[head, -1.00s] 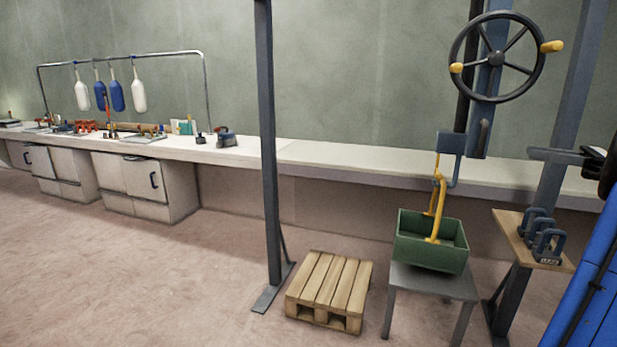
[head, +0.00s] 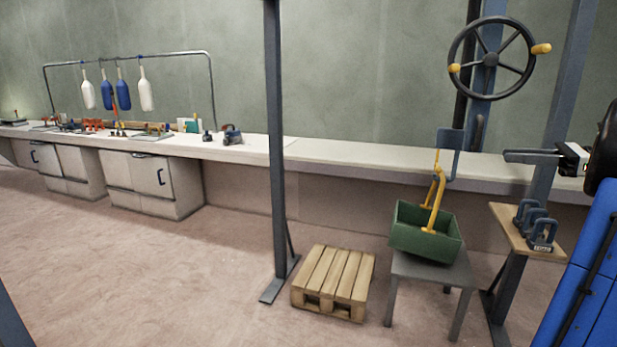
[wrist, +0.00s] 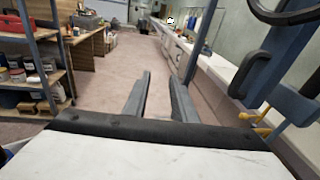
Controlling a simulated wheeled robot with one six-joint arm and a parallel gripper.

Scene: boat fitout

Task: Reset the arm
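My gripper (head: 507,156) is at the right of the head view, pointing left, beside the grey post and above the small wooden shelf. In the wrist view its two grey fingers (wrist: 158,98) stand apart with nothing between them, so it is open and empty. The floor aisle shows beyond the fingertips. Part of my arm, dark and blue, shows at the right edge of the head view.
A handwheel (head: 490,58) hangs above a green bin (head: 425,243) on a stool. A pallet (head: 333,283) lies by a post (head: 275,150). A loaded rack (wrist: 45,60) stands left in the wrist view. The aisle floor is clear.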

